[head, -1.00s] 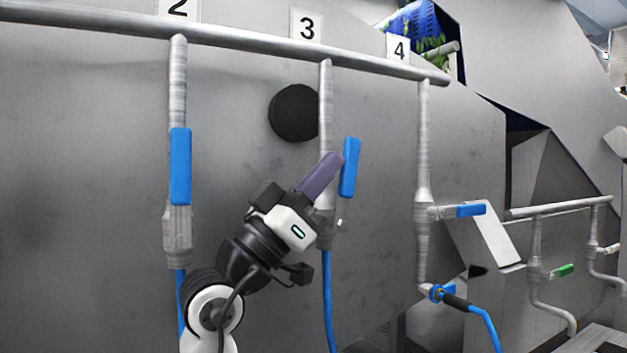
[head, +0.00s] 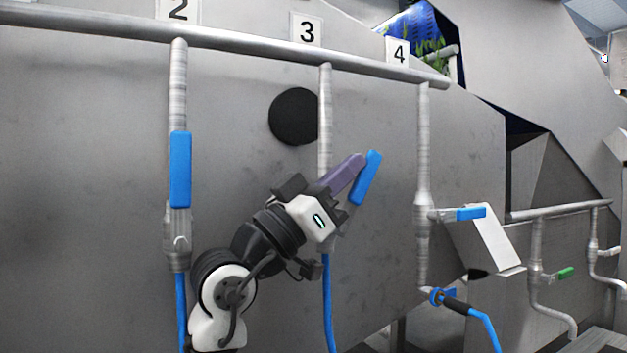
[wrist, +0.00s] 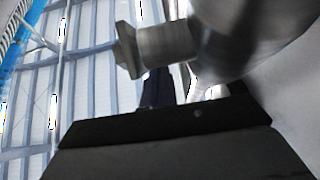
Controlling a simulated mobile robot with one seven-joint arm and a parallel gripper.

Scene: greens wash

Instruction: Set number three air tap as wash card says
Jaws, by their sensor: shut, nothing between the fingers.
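The number three tap's blue lever (head: 367,178) leans up and to the right, off the line of its vertical pipe (head: 325,120). The "3" label (head: 307,29) is above it on the wall. My gripper (head: 357,163) is shut and empty, its purple fingers against or very close to the left side of the lever; contact cannot be told for sure. My gripper hides the tap's valve body. The wrist view shows a metal fitting (wrist: 165,47) close to the camera, blurred. I cannot make out a wash card that I can read.
Tap two's blue lever (head: 180,170) stands upright along its pipe on the left. Tap four's blue lever (head: 470,213) points sideways to the right. A black disc (head: 294,116) is on the wall behind. A blue hose (head: 327,310) hangs below tap three.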

